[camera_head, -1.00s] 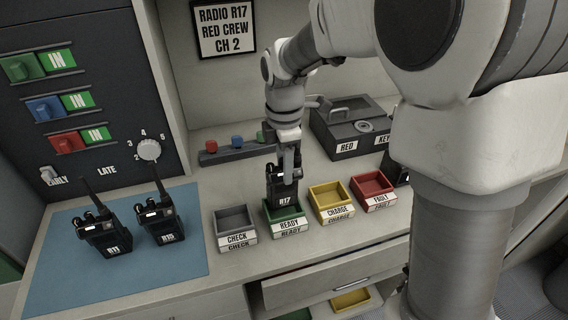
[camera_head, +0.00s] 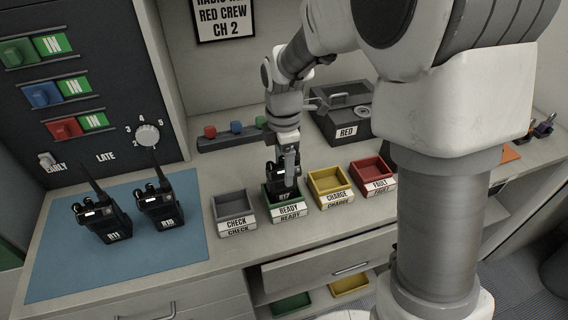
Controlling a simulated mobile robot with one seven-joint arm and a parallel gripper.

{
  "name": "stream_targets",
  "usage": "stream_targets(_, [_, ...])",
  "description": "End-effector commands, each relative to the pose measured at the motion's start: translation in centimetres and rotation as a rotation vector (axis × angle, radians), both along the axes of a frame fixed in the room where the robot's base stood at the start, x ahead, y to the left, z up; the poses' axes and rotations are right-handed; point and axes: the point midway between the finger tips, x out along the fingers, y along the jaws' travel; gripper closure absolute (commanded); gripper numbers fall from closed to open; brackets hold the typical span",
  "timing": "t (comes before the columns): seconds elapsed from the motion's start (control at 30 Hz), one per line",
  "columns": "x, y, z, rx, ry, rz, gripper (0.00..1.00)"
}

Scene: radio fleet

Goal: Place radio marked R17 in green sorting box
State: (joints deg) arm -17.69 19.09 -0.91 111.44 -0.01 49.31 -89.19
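The radio marked R17 (camera_head: 283,190) is dark and stands upright inside the green sorting box (camera_head: 289,216), which is labelled READY. Its lower part is hidden by the box's front wall. My gripper (camera_head: 289,172) points down at the top of the radio, with its fingers around or against the upper part. The arm and fingers overlap the radio, so I cannot tell whether the fingers are closed on it.
Grey CHECK (camera_head: 235,217), yellow CHARGE (camera_head: 330,187) and red FAULT (camera_head: 373,177) boxes flank the green one. Radios R11 (camera_head: 103,217) and R15 (camera_head: 160,206) stand on a blue mat (camera_head: 60,267). A dark RED key box (camera_head: 345,116) stands behind. A drawer below is partly open.

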Motion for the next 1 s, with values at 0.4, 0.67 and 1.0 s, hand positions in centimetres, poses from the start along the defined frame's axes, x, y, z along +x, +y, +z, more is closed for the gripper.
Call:
stream_targets(0.4, [0.1, 0.1, 2.7, 0.003, -0.005, 0.000, 0.28])
stream_targets(0.67, [0.1, 0.0, 8.4, 0.003, -0.005, -0.001, 0.28])
stream_targets(1.0, [0.0, 0.1, 12.3, 0.000, -0.001, 0.000, 0.28])
